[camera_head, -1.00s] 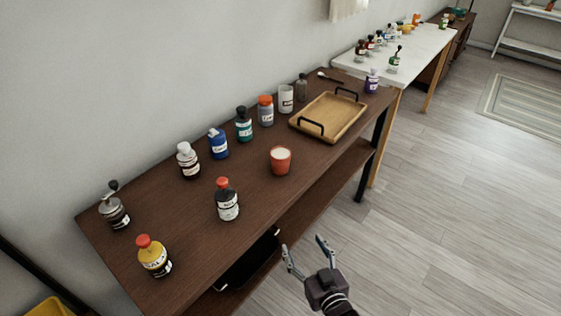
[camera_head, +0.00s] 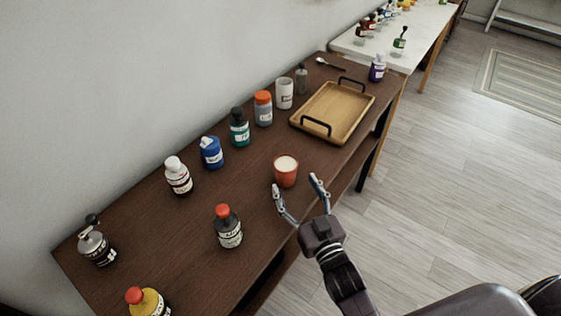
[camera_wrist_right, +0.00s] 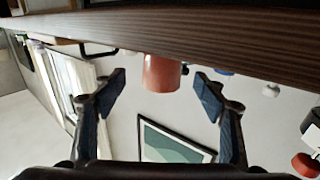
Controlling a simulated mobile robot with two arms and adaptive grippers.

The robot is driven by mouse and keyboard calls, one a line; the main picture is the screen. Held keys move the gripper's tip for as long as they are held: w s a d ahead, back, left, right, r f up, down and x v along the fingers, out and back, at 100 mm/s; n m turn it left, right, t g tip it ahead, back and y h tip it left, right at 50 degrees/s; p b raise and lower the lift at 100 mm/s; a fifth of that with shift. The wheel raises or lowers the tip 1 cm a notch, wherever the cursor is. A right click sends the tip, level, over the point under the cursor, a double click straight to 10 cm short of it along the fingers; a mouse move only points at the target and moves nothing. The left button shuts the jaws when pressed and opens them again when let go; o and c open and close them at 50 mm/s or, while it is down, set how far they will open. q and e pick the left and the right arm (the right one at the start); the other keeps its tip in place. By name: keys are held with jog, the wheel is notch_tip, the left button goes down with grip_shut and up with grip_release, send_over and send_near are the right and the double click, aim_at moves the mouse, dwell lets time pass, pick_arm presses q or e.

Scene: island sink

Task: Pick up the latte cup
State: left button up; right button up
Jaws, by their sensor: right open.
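The latte cup (camera_head: 286,172) is orange-red with a pale top and stands upright on the dark wooden table (camera_head: 190,225), near its front edge. My right gripper (camera_head: 296,186) is open and empty in the head view, just in front of the cup with its fingers pointing toward it. In the right wrist view the cup (camera_wrist_right: 161,73) shows between the two spread fingers (camera_wrist_right: 160,90), farther off than the tips. I see no contact with the cup. My left gripper is not in view.
A wooden tray (camera_head: 335,112) with black handles lies right of the cup. A red-capped dark bottle (camera_head: 228,228) stands left of the cup. Several bottles, such as the green one (camera_head: 239,128), line the wall side. The tabletop around the cup is clear.

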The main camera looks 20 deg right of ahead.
aim_at(290, 178)
jog(key=w, duration=0.2)
jog(key=shift+w+a+r+p, duration=0.2)
jog(key=shift+w+r+p, duration=0.05)
jog(key=shift+w+p, duration=0.05)
jog(key=w, duration=0.4)
jog(key=shift+a+f, duration=0.25)
jog(key=c, duration=0.8)
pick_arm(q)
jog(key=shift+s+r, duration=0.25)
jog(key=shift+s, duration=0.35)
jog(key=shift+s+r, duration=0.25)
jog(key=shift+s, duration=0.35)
pick_arm(e)
jog(key=c, duration=0.7)
jog(key=shift+o, duration=0.2)
jog(key=shift+r, duration=0.1)
